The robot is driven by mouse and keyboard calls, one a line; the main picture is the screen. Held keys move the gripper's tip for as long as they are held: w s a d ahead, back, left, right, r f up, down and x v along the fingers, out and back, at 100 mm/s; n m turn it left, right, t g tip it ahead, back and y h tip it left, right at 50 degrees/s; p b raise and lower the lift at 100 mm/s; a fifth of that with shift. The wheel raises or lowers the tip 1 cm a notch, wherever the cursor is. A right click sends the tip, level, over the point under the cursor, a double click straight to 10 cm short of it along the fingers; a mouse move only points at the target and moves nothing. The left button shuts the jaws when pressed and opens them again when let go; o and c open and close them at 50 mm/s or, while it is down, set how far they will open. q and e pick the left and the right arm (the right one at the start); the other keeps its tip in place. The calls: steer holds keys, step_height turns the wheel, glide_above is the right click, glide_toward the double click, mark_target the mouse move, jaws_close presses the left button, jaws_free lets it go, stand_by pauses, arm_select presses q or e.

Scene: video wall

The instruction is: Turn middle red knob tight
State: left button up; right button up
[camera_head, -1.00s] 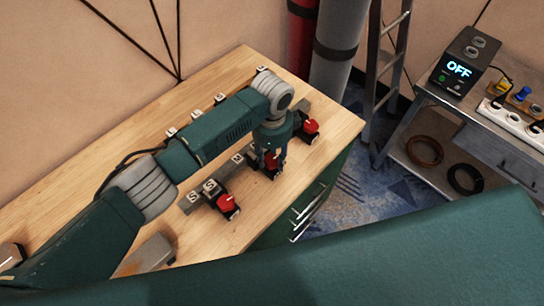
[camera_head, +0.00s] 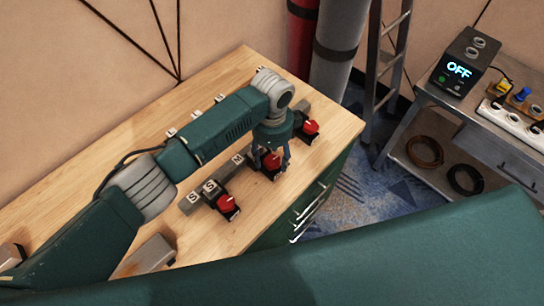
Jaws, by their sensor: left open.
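Three red knobs on dark bases stand in a row on the wooden worktop (camera_head: 225,245). The middle red knob (camera_head: 270,162) sits under my left gripper (camera_head: 271,163). The gripper points down and is open, with its fingers around or beside the knob; I cannot tell whether they touch it. A second red knob (camera_head: 227,203) is nearer, to the lower left. A third red knob (camera_head: 310,127) is farther, to the upper right. My right gripper is not in view.
Grey blocks marked S (camera_head: 194,197) lie by the near knob. A grey box (camera_head: 152,254) lies at the worktop's front left. On the right, a side table holds a device reading OFF (camera_head: 459,69) and a white power strip (camera_head: 515,122). A ladder (camera_head: 386,60) stands behind.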

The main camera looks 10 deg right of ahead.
mark_target(272, 160)
arm_select(q)
step_height(272, 160, up, 11)
steer(key=shift+r, duration=0.2)
steer(key=shift+f, duration=0.1)
stand_by(0.5)
